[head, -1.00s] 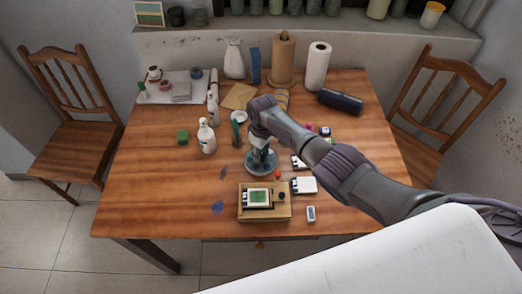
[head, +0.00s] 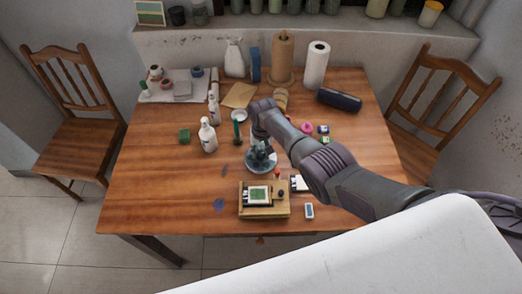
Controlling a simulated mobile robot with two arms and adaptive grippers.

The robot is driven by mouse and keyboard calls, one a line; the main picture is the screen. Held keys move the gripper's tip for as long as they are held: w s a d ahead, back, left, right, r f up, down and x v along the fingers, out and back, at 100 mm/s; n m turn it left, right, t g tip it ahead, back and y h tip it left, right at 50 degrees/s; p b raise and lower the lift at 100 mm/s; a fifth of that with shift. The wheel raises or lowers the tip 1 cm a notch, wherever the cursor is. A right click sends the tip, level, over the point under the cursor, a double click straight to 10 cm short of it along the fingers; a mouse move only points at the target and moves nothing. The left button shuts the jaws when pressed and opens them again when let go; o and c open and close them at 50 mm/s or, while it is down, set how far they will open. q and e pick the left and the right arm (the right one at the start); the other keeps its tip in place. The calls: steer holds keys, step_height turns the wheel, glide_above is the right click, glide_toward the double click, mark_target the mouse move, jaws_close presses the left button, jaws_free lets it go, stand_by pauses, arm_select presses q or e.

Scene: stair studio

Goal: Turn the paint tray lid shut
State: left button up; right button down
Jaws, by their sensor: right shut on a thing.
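My right gripper (head: 262,160) points down over the front middle of the table, just behind a small wooden box. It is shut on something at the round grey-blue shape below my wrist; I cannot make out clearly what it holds. No paint tray lid can be told for certain. A white flat case (head: 300,183) shows partly beside the wooden box, and my right forearm covers the rest of it. The wooden box (head: 264,213) has a green-and-white panel and a dark knob on top. My left gripper is not in view.
A paper towel roll (head: 316,65) and a dark case (head: 340,100) are at the back. Chairs flank the table (head: 150,185). Its front left is mostly clear.

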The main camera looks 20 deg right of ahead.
mark_target(262, 153)
steer(key=shift+w+r+m, duration=0.1)
steer(key=shift+m, duration=0.5)
steer(key=c, duration=0.8)
jaws_free()
step_height(262, 153, up, 12)
steer(key=shift+d, duration=0.2)
steer(key=shift+s, duration=0.2)
